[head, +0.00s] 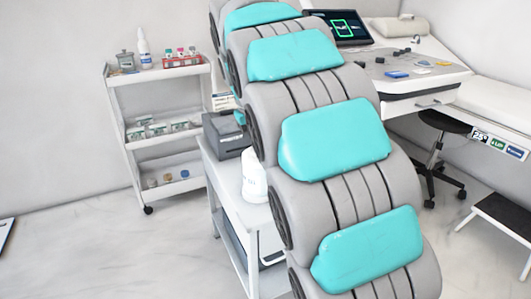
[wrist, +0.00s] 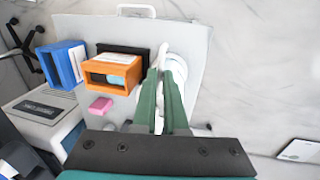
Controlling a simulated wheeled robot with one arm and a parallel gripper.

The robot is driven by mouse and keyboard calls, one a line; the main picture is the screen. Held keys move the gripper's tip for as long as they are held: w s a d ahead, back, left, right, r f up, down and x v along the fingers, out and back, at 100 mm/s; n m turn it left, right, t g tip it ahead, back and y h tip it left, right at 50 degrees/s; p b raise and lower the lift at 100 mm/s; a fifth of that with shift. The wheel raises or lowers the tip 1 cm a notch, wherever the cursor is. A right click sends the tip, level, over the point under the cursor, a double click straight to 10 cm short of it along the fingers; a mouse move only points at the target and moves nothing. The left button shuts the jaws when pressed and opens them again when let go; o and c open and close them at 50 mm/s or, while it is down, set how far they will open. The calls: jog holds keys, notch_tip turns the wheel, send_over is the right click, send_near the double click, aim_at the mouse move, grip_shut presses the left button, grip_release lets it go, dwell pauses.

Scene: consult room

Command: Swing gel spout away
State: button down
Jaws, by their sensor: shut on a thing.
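The gel bottle (head: 255,178) is white and stands on the top of a white cart, partly hidden behind my arm in the head view. In the wrist view the white bottle (wrist: 178,66) shows just beyond and to the right of my gripper (wrist: 162,76). Its two green fingers are close together, shut on a thin white part, which looks like the gel spout (wrist: 158,56). The fingers hide much of the spout and the bottle's lower part. My gripper is hidden behind my arm in the head view.
In the wrist view, an orange box (wrist: 107,76), a blue box (wrist: 62,64) and a pink block (wrist: 100,104) lie left of my fingers. A grey printer (head: 227,136) stands behind the bottle. A white shelf trolley (head: 163,135) stands at the left. Floor between is clear.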

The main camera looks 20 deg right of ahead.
jog(key=c, duration=1)
grip_release()
jog(key=shift+a, duration=0.1)
jog(key=shift+o, duration=0.2)
jog(key=shift+r, duration=0.1)
notch_tip(320, 180, up, 8)
jog(key=a, duration=0.1)
jog(key=shift+a+f+p, duration=0.25)
jog(key=shift+p, duration=0.2)
jog(key=shift+s, duration=0.1)
jog(key=s+f, duration=0.7)
jog(key=s, duration=0.4)
jog(key=s+f+m+g+y, duration=0.1)
jog(key=s+f, duration=0.6)
jog(key=s, duration=0.4)
jog(key=s+f+g+y, duration=0.1)
jog(key=s+f, duration=0.7)
jog(key=s, duration=0.4)
jog(key=shift+a+m, duration=0.15)
jog(key=shift+m, duration=0.15)
